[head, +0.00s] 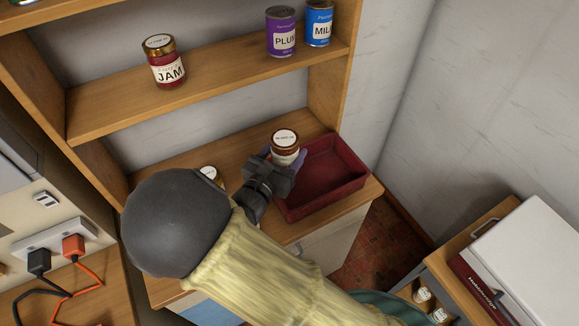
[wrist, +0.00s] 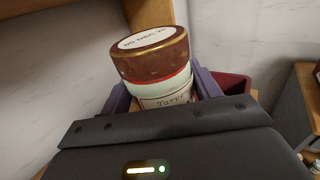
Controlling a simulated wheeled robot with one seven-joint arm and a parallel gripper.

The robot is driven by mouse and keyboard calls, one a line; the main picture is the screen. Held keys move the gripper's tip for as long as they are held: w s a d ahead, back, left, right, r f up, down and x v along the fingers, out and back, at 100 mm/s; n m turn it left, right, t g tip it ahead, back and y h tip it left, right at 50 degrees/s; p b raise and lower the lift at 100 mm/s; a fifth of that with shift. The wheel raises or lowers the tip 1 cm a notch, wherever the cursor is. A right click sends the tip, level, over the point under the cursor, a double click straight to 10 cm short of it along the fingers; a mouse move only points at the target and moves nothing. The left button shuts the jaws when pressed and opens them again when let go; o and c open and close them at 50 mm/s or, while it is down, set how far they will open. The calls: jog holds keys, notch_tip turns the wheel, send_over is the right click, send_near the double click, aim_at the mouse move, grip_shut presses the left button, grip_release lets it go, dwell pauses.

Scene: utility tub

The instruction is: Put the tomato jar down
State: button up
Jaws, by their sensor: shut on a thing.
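My gripper (head: 284,160) is shut on a jar, taken as the tomato jar (head: 285,144), with a pale round lid top and a brown-red lid edge. In the wrist view the jar (wrist: 155,58) stands nearly upright, slightly tilted in the picture, between the purple fingers. Its lower part is hidden by my gripper, and its label is only partly readable. The jar is at the back left corner of a dark red tub (head: 338,165) on the wooden counter (head: 303,131). I cannot tell whether its base touches anything.
Another jar's white lid (head: 209,172) shows just left of my gripper, mostly hidden by my arm. A jam jar (head: 166,62), purple plum can (head: 281,32) and blue can (head: 319,23) stand on the shelf above. The tub looks empty where visible.

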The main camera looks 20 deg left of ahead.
aim_at(286, 165)
jog(key=shift+w+f, duration=0.1)
jog(key=shift+f, duration=0.5)
notch_tip(286, 165, down, 4)
jog(key=shift+f, duration=0.1)
jog(key=shift+f, duration=0.55)
jog(key=o, duration=1.3)
jog(key=shift+d+f, duration=0.1)
jog(key=shift+c, duration=0.2)
